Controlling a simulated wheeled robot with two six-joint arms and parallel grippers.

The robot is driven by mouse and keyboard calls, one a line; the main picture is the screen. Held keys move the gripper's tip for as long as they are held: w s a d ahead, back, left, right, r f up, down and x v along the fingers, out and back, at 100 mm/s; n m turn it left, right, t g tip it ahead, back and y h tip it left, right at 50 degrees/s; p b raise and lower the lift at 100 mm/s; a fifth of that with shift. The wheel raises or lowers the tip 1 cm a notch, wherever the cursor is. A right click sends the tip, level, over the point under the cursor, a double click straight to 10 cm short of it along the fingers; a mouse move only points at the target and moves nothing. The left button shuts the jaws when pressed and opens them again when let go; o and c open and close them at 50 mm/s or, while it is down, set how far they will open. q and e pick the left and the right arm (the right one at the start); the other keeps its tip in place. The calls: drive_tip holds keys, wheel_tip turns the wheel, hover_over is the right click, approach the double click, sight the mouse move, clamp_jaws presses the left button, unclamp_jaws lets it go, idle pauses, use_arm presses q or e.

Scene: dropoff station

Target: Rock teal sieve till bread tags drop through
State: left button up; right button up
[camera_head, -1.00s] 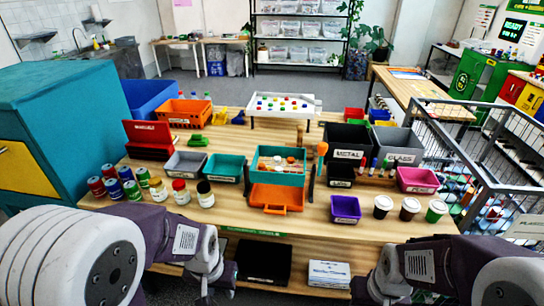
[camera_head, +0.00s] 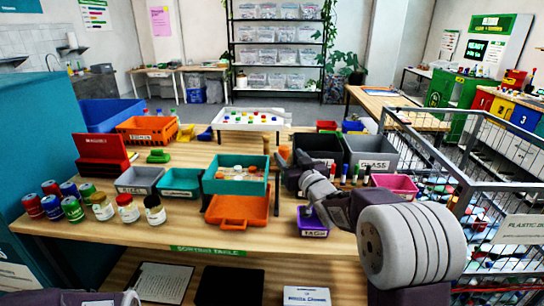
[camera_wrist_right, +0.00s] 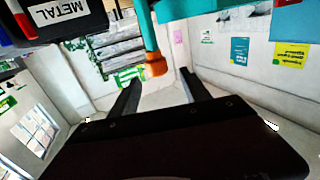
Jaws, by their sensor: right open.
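The teal sieve (camera_head: 208,186) stands at the middle of the table with small pale and orange pieces inside, too small to tell apart. An orange tray (camera_head: 238,211) sits at its front, low down. My right gripper (camera_head: 287,160) is just right of the sieve, partly hidden by its own wrist. In the right wrist view the gripper (camera_wrist_right: 160,92) is open, and a teal bar with an orange end (camera_wrist_right: 156,66) shows between or just beyond the fingers; contact cannot be told. A purple bin labelled TAGS (camera_head: 313,229) is below my right arm. My left gripper is out of view.
Black METAL (camera_head: 318,143) and grey GLASS (camera_head: 375,163) bins stand behind my right wrist, with a pink bin (camera_head: 396,182) at right. Grey and teal small bins (camera_head: 181,193), jars and cans stand left. A wire cage (camera_head: 470,215) borders the right.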

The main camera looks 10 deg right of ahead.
drive_tip(key=shift+r, duration=0.1)
drive_tip(key=shift+w, duration=0.4)
drive_tip(key=w+p, duration=0.1)
drive_tip(key=w, duration=0.7)
drive_tip(key=shift+w+a+p, duration=0.15)
drive_tip(key=shift+a+p, duration=0.15)
clamp_jaws()
idle(0.6)
